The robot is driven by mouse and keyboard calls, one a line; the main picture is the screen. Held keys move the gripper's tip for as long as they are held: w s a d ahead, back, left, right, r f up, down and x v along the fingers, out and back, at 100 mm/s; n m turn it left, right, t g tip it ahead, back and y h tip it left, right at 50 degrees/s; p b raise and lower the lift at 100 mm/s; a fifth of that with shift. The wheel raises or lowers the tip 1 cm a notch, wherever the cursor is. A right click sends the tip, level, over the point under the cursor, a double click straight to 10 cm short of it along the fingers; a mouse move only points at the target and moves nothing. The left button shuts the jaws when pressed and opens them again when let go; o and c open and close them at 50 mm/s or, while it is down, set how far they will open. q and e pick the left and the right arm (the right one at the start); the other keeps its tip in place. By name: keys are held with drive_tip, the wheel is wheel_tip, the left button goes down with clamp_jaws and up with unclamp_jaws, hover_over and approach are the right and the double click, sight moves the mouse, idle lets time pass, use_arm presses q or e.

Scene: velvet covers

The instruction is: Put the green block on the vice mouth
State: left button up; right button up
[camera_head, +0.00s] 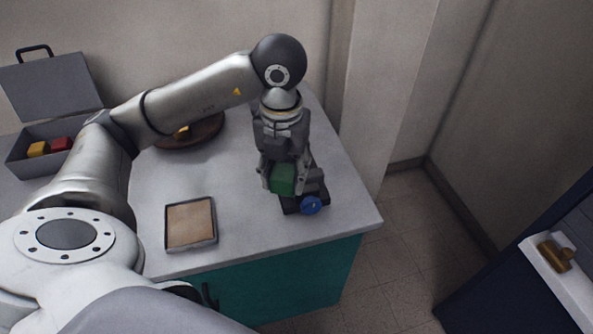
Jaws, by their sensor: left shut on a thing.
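The green block (283,179) is between the fingers of my left gripper (280,182), which is shut on it. The gripper points down near the right part of the table. The vice (291,206) is a dark tool with a blue round knob (311,205) at its front. The block is at or just above the vice; I cannot tell whether they touch. The gripper and block hide most of the vice mouth. My right gripper is not in view.
A shallow tray (214,239) with a tan inside lies at the table's front. A round brown dish (217,130) is partly behind my left arm. An open grey toolbox (14,160) holds a yellow block (38,149) and a red block (60,144). The table's right edge is close to the vice.

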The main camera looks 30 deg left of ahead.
use_arm(q)
drive_tip(key=n, duration=0.3)
drive_tip(key=a+r+n, duration=0.1)
drive_tip(key=n, duration=0.1)
drive_tip(key=shift+w+n, duration=0.15)
drive_tip(key=shift+n, duration=0.15)
drive_tip(key=w+a+f, duration=0.1)
drive_tip(key=w, duration=0.1)
drive_tip(key=w+a+f+p, duration=0.1)
drive_tip(key=w, duration=0.2)
drive_tip(key=w+a+f, duration=0.1)
drive_tip(key=w, duration=0.1)
drive_tip(key=shift+w+f, duration=0.25)
drive_tip(key=shift+w, duration=0.05)
drive_tip(key=w+f, duration=0.1)
drive_tip(key=f, duration=0.1)
drive_tip(key=w+a+f+p, duration=0.1)
drive_tip(key=w, duration=0.1)
drive_tip(key=w+a+f, duration=0.1)
drive_tip(key=f, duration=0.1)
drive_tip(key=shift+w+f, duration=0.55)
drive_tip(key=shift+f, duration=0.15)
wheel_tip(320, 180, down, 2)
drive_tip(key=shift+f+p, duration=0.15)
drive_tip(key=shift+p, duration=0.65)
drive_tip(key=shift+f, duration=0.35)
drive_tip(key=shift+a, duration=0.1)
drive_tip(key=shift+f, duration=0.1)
